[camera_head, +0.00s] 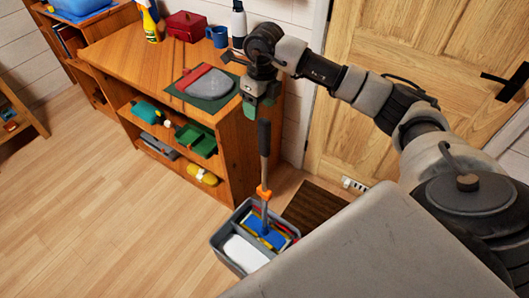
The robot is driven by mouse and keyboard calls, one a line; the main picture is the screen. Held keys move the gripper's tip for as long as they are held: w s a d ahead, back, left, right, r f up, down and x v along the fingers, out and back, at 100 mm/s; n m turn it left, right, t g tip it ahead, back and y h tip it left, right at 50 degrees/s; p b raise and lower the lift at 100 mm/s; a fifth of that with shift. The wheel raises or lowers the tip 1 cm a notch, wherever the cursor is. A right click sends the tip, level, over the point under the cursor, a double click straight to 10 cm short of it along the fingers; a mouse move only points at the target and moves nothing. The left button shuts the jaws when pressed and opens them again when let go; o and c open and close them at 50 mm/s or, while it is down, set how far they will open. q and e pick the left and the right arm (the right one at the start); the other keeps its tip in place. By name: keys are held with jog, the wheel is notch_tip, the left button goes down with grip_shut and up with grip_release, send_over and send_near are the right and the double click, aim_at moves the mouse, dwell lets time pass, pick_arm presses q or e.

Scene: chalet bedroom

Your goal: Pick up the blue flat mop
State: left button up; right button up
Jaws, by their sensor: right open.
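The blue flat mop (264,232) stands nearly upright in a grey caddy (222,247) on the floor. Its blue head is down in the caddy. Its handle rises with an orange collar and a dark grip at the top. My right gripper (254,110) is open and points down right by the top of the handle. I cannot tell whether the handle top is between the fingers or just below them. My left gripper is not in view.
A dark floor mat (314,205) and wooden door (375,45) are behind. Floor at left is clear.

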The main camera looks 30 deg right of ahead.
aim_at(264, 129)
jog(key=shift+d+r+h, duration=0.2)
jog(key=shift+d+h, duration=0.1)
jog(key=shift+d, duration=0.5)
jog(key=shift+s+d+f, duration=0.1)
jog(key=shift+d+f, duration=0.05)
jog(key=shift+f, duration=0.15)
notch_tip(264, 129, down, 4)
jog(key=shift+f+p, duration=0.25)
jog(key=shift+p, duration=0.25)
jog(key=f, duration=0.1)
jog(key=f+p, duration=0.1)
jog(key=f, duration=0.1)
jog(key=f+p, duration=0.1)
jog(key=f, duration=0.1)
jog(key=shift+a, duration=0.25)
jog(key=shift+f, duration=0.25)
jog(key=shift+w+r, duration=0.1)
jog(key=shift+w, duration=0.1)
grip_shut()
